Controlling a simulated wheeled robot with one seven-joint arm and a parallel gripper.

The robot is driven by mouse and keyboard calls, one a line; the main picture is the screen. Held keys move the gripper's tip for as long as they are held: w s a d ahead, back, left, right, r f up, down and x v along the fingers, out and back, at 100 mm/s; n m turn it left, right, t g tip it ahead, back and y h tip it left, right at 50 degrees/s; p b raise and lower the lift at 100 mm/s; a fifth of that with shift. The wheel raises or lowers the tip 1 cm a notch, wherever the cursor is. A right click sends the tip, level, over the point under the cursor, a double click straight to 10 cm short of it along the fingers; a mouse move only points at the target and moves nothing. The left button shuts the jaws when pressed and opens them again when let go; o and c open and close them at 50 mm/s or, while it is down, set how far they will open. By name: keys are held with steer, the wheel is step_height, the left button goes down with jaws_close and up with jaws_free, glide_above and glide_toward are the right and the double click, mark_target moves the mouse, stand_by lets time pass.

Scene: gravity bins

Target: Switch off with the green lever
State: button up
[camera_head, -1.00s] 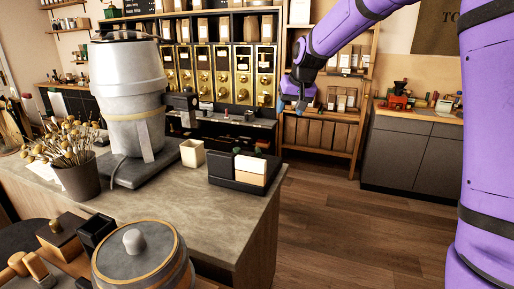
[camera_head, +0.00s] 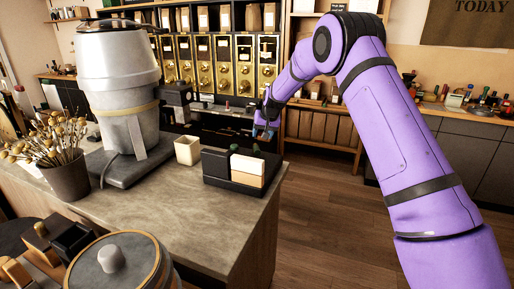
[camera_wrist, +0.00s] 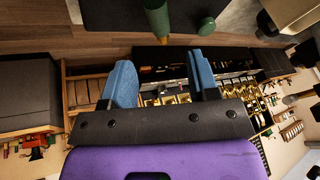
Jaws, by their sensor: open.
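A black tray (camera_head: 228,184) stands at the counter's right edge in the head view. It holds a black block (camera_head: 215,164) and a cream block (camera_head: 248,168). Small green tops (camera_head: 234,148) show behind the blocks. In the wrist view, a green lever (camera_wrist: 155,20) with a brass-coloured end reaches in from the top edge, beside a round green knob (camera_wrist: 207,27). My gripper (camera_head: 263,131) is just behind and above the tray. Its two blue fingers (camera_wrist: 161,75) are apart and empty, and the lever's tip shows above the gap between them. I cannot tell the lever's exact distance.
A large metal urn (camera_head: 120,85) stands on the counter (camera_head: 185,215) at left. A cream cup (camera_head: 188,151) is left of the tray. A plant pot (camera_head: 66,180) and a lidded jar (camera_head: 125,265) are nearer. Gold-fronted bins (camera_head: 205,65) line the back. The floor at right is clear.

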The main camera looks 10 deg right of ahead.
mark_target(257, 147)
steer(key=x, duration=0.9)
steer(key=shift+f, duration=0.15)
jaws_close()
